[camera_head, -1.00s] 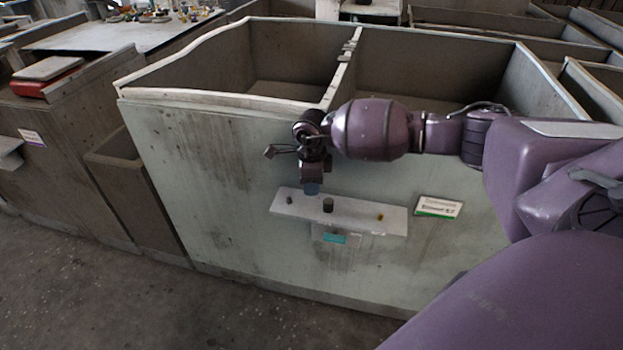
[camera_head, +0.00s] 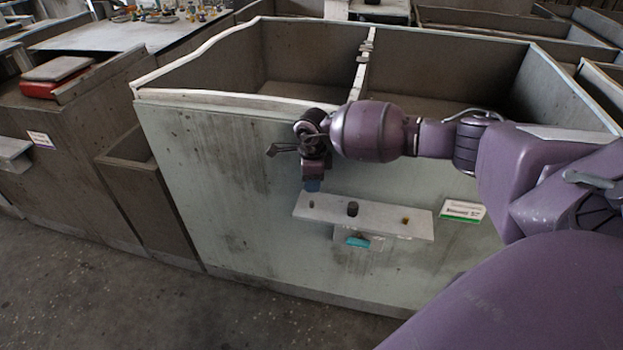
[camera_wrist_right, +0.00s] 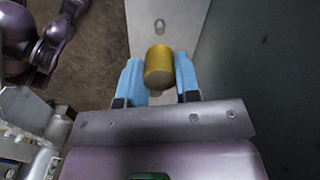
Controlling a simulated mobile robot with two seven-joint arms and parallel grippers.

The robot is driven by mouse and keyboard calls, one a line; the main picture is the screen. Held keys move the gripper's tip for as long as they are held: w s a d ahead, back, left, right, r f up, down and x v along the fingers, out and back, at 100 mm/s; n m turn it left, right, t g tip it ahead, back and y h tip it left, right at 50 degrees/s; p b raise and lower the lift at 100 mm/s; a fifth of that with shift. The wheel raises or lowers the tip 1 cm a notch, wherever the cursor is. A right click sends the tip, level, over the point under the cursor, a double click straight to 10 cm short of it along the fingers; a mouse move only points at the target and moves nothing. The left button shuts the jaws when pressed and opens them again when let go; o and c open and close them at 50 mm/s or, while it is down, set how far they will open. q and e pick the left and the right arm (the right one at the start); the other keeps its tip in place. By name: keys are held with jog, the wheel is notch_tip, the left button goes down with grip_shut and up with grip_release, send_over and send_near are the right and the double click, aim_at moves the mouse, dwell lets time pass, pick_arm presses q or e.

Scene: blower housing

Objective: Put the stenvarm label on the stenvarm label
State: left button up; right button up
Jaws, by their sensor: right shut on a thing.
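My right gripper (camera_head: 313,186) is over the left end of a pale shelf on the front of the bin housing. In the right wrist view its blue fingers (camera_wrist_right: 160,80) are shut on a yellow cylinder (camera_wrist_right: 159,65). The cylinder does not show clearly in the head view. A white label card with a green strip (camera_head: 462,210) is on the housing front, right of the shelf and apart from the gripper. Its print is too small to read, so I cannot tell which thing is the stenvarm label. My left gripper is not in view.
The pale shelf (camera_head: 380,221) carries a small grey peg (camera_head: 311,204), a dark cylinder (camera_head: 352,209) and a small yellowish piece (camera_head: 405,221). A teal piece (camera_head: 357,242) shows below it. Another label (camera_head: 40,139) is on the left cabinet. Open floor (camera_head: 255,315) lies in front.

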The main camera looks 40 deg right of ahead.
aim_at(312, 201)
notch_tip(312, 201, down, 2)
jog(key=shift+f+b, duration=0.2)
jog(key=shift+b, duration=0.2)
jog(key=shift+f+b, duration=0.3)
jog(key=shift+f, duration=0.35)
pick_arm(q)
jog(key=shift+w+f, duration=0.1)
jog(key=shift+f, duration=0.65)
pick_arm(e)
jog(key=shift+f, duration=0.45)
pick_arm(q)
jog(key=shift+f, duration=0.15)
pick_arm(e)
jog(key=shift+f, duration=0.15)
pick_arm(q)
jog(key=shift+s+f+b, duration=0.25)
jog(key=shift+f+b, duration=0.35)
pick_arm(e)
jog(key=shift+f, duration=0.9)
jog(key=o, duration=1)
jog(key=shift+c, duration=0.2)
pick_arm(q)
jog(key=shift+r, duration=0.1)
